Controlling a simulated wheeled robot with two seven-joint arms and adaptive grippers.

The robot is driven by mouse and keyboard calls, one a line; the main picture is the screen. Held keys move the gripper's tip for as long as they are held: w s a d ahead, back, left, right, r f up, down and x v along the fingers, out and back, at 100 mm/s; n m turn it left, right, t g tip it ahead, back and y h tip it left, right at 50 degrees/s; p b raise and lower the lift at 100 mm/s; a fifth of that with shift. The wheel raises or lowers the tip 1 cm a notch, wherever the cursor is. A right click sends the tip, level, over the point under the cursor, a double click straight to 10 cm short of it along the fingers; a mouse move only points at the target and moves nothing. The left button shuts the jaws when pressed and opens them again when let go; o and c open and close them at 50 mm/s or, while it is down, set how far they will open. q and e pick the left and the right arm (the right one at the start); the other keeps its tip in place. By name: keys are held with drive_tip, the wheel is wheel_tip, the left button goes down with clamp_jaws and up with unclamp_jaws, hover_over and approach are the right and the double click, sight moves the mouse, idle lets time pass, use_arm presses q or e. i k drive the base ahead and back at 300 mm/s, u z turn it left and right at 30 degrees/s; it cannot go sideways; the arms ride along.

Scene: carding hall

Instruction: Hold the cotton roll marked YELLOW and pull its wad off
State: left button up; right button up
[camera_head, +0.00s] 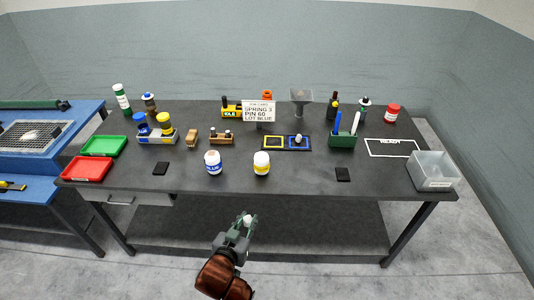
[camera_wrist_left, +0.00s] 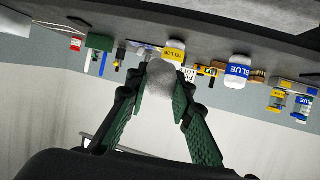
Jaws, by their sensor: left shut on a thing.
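The cotton roll marked YELLOW (camera_head: 261,164), white with a yellow band, stands upright on the dark table (camera_head: 310,185) near its front edge. It also shows in the left wrist view (camera_wrist_left: 175,48), beyond my fingers. My left gripper (camera_head: 246,224) is in front of the table, apart from the roll, shut on a white cotton wad (camera_head: 248,218). The wad sits between the green fingertips (camera_wrist_left: 161,85) in the left wrist view, where it partly overlaps the roll's outline. My right gripper is not in view.
A roll marked BLUE (camera_head: 213,163) stands left of the yellow one. Dark pads (camera_head: 343,174) lie on both sides. Green (camera_head: 103,146) and red (camera_head: 87,168) trays are left; a clear bin (camera_head: 434,172) is right.

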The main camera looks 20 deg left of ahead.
sight(261, 161)
drive_tip(key=u, duration=0.85)
drive_tip(key=k, duration=0.1)
drive_tip(key=z, duration=1.75)
drive_tip(key=i, duration=1.8)
drive_tip(key=u, duration=1.2)
drive_tip(key=i, duration=0.55)
drive_tip(key=u, duration=0.4)
